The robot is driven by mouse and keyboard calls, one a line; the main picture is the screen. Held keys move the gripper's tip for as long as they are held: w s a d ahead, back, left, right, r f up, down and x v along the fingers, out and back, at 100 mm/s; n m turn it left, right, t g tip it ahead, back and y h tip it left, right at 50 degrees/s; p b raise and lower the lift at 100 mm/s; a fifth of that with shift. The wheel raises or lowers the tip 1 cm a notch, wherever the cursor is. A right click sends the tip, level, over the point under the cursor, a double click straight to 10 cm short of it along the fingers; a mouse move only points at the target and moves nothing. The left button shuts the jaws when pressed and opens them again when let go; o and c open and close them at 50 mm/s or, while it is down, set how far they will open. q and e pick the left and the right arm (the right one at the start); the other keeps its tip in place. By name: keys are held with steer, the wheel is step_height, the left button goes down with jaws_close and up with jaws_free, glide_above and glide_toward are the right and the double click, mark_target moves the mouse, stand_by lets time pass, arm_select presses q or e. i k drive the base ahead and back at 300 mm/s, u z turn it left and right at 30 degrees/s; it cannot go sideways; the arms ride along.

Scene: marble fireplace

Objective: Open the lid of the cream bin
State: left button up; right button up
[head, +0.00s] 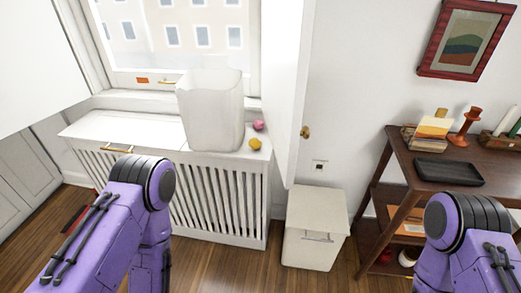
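The cream bin (309,248) stands on the wooden floor against the wall, right of the radiator cover. Its flat lid (317,208) looks closed. A thin handle (318,238) shows on its front face. My purple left arm comes in from the left in front of the radiator cover, and my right arm stands at the lower right in front of the dark table. Both arms are apart from the bin. Neither gripper is in the picture.
A white radiator cover (225,205) under the window carries a white translucent container (210,112), a pink ball (259,125) and a yellow ball (255,144). An open white door panel (298,90) hangs behind the bin. A dark wooden table (400,150) at right holds a black tray (448,172).

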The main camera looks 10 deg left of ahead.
mark_target(324, 210)
steer(key=k, duration=1)
steer(key=z, duration=1)
steer(key=i, duration=1.05)
steer(key=u, duration=0.5)
steer(key=i, duration=0.55)
steer(key=u, duration=0.5)
